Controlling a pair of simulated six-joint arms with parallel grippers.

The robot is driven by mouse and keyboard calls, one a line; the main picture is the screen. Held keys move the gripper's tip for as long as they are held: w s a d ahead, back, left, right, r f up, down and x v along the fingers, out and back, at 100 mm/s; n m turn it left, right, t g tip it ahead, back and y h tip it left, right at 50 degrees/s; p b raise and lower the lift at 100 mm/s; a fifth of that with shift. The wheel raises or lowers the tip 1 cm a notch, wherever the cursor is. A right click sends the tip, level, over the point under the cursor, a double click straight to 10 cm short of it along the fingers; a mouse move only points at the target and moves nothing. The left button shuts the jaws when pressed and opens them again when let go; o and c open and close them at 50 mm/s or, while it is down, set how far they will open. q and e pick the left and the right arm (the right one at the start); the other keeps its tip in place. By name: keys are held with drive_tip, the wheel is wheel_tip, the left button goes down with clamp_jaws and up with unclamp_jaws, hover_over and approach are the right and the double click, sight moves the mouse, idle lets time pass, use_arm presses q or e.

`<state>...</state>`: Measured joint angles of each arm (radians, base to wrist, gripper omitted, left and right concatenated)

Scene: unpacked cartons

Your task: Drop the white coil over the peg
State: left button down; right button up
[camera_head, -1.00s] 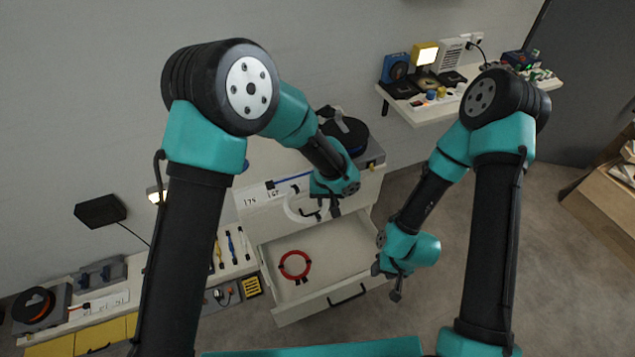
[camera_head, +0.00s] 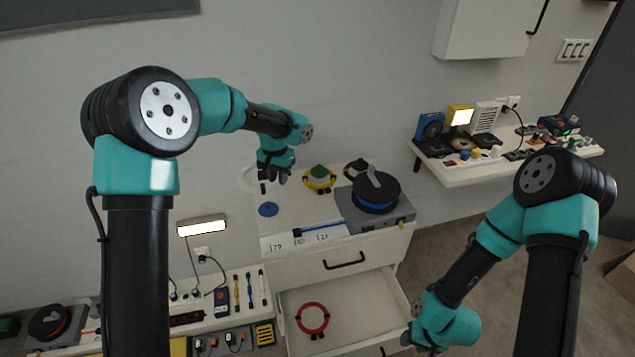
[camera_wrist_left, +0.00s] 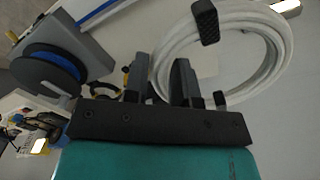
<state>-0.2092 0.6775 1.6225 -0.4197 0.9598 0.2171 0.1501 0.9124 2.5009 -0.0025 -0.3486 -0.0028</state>
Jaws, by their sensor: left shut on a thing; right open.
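The white coil (camera_head: 247,179) is in my left gripper (camera_head: 274,172), above the left part of the cabinet top. In the left wrist view, the white coil (camera_wrist_left: 279,50) passes between the fingers of the left gripper (camera_wrist_left: 160,76) and fills the upper right. A blue round base (camera_head: 267,209) sits on the cabinet top, below the gripper; I cannot tell whether a peg rises from it. A yellow coil (camera_head: 318,186) lies around a green-topped post to the right. My right gripper (camera_head: 425,342) is open and empty, low beside the drawer.
A black and blue spool (camera_head: 376,192) stands on a grey unit (camera_head: 400,212) at the cabinet's right. The open drawer (camera_head: 352,300) below holds a red coil (camera_head: 312,318). A wall shelf (camera_head: 470,176) is at right. A low bench with tools is at left.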

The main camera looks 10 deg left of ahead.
sight(239, 172)
use_arm(q)
drive_tip(key=a+f, duration=0.1)
drive_tip(key=a, duration=0.3)
drive_tip(key=w+a+f, duration=0.1)
drive_tip(key=a, duration=0.3)
drive_tip(key=a+f, duration=0.1)
drive_tip(key=a, duration=0.3)
drive_tip(key=shift+w+a+f, duration=0.1)
drive_tip(key=shift+w+f, duration=0.05)
drive_tip(key=shift+f, duration=0.1)
drive_tip(key=s+a+f, duration=0.3)
drive_tip(key=a, duration=0.8)
drive_tip(key=s+a+f, duration=0.2)
drive_tip(key=a, duration=0.9)
drive_tip(key=s+a+f+m, duration=0.1)
drive_tip(key=s+a+f, duration=0.2)
drive_tip(key=a, duration=0.7)
drive_tip(key=shift+s+a+f, duration=0.35)
drive_tip(key=shift+a, duration=0.05)
